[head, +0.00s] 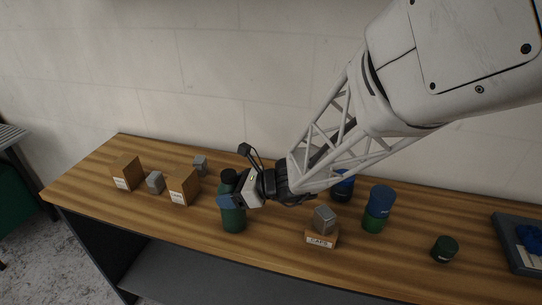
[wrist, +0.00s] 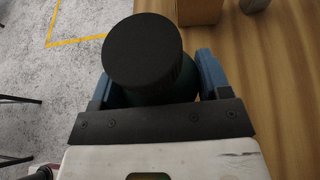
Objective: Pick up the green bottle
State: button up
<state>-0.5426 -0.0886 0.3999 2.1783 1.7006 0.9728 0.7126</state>
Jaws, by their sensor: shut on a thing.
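The green bottle (head: 234,220) has a dark cap and stands upright near the front edge of the wooden table, left of centre in the head view. My gripper (head: 229,201) reaches it from the right, with its blue fingers around the bottle's upper part below the cap. In the wrist view the bottle's black cap (wrist: 145,48) fills the space between the blue fingers of my gripper (wrist: 158,82). The gripper is shut on the bottle. The fingers hide part of the bottle's body. I cannot tell whether its base touches the table.
Cardboard boxes (head: 183,186) and small grey blocks (head: 155,182) stand left of the bottle. Right of it are a box with a grey block on top (head: 325,220), a blue-and-green container (head: 378,208), a dark green cylinder (head: 444,249) and a grey tray (head: 508,243).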

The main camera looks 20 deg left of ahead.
aim_at(236, 180)
jog(key=shift+r, duration=0.2)
jog(key=shift+r, duration=1.45)
jog(key=shift+s+d+r, duration=0.15)
jog(key=shift+d+r, duration=0.05)
jog(key=s+d+r, duration=0.1)
jog(key=s+d, duration=0.9)
jog(key=s, duration=0.1)
jog(key=shift+s+d+r, duration=0.15)
jog(key=shift+d+r, duration=0.05)
jog(key=shift+d, duration=0.05)
